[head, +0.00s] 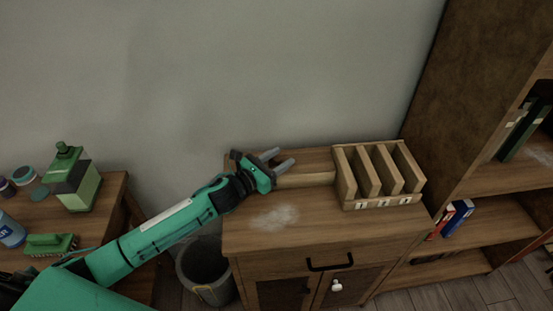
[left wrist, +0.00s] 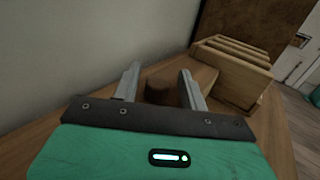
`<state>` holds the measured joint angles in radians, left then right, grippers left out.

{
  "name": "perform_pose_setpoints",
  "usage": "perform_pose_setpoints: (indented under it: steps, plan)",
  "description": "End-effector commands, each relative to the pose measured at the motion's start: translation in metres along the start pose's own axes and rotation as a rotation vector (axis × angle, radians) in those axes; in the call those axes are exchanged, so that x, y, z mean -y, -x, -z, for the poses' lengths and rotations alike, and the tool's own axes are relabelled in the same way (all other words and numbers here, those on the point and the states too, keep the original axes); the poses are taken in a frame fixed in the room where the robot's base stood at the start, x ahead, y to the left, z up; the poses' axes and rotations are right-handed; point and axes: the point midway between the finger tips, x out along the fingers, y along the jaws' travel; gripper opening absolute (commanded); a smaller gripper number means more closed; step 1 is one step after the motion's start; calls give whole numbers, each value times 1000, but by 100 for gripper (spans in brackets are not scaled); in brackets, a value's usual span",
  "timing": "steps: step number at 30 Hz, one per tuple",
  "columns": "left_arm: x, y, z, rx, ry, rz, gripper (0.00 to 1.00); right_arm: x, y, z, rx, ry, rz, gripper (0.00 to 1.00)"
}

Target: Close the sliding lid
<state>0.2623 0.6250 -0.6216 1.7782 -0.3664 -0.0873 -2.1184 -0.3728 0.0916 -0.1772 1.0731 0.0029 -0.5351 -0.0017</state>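A low, long wooden box (head: 308,178) lies on top of the wooden cabinet, its right end against a slotted wooden rack. I take it to be the box with the sliding lid; I cannot make out the lid's edge or how far open it is. My left gripper (head: 280,158) is open at the box's left end, its fingers pointing right. In the left wrist view the two grey fingers (left wrist: 158,82) stand apart, with a dark brown wooden piece (left wrist: 165,84) showing between and beyond them. I cannot tell whether they touch it. My right gripper is not in view.
The slotted rack (head: 360,204) stands at the cabinet's right; it also shows in the left wrist view (left wrist: 235,70). The cabinet top (head: 330,232) is clear in front, with a pale smudge. A wall is behind, a tall bookshelf (head: 455,110) right, a bin (head: 205,272) below left.

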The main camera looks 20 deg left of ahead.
Motion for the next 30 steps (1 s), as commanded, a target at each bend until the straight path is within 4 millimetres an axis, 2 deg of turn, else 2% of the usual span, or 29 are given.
perform_pose_setpoints:
  steps: [7, 11, 30]
  plan:
    - [-1, 1, 0, 0, -1, -1, 43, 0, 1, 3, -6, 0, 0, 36]
    - [-1, 7, 1, -2, -2, -2, 43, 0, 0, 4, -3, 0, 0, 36]
    - [0, 107, 3, -3, 0, -1, 43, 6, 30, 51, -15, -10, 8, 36]
